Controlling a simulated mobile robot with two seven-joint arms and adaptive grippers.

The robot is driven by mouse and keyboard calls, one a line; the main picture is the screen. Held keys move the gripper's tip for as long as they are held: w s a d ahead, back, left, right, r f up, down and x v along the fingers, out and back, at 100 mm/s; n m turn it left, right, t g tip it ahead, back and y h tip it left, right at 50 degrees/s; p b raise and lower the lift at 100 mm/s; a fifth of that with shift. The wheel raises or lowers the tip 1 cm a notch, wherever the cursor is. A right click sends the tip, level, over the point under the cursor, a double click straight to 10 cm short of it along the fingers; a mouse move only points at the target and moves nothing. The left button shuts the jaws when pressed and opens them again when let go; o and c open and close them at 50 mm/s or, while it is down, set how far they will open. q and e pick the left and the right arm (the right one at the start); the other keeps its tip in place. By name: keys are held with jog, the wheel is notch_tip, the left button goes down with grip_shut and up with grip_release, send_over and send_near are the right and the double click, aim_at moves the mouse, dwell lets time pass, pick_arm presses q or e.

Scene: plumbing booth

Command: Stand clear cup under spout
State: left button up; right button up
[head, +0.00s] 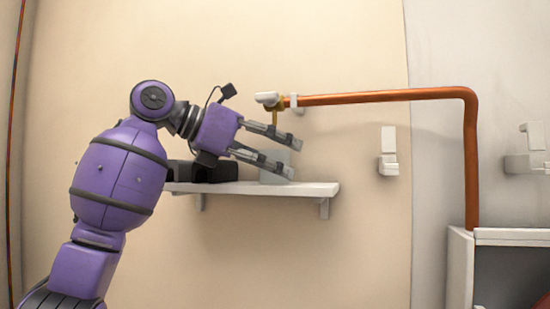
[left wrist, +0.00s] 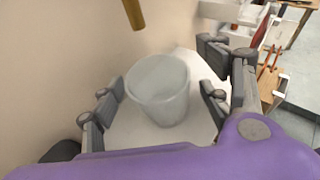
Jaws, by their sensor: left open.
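The clear cup (head: 273,158) stands upright on the white shelf (head: 322,189), partly hidden behind my left gripper's fingers. In the left wrist view the cup (left wrist: 160,92) is empty, with its open rim up, between the spread fingers. My left gripper (head: 295,160) is open, and I see no finger closed on the cup. The brass spout (head: 275,115) points down from the end of the copper pipe above the cup. In the left wrist view the spout (left wrist: 133,14) is at the top, slightly left of the cup. My right gripper is not in view.
The copper pipe (head: 390,96) runs right from the spout and bends down to a white cabinet (head: 460,260). A dark object (head: 205,171) lies on the shelf left of the cup. The shelf's right end is bare. White wall fittings (head: 388,164) are further right.

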pick_arm(q)
jog(key=v, duration=1.1)
jog(key=shift+a, duration=0.4)
jog(key=shift+s, duration=0.15)
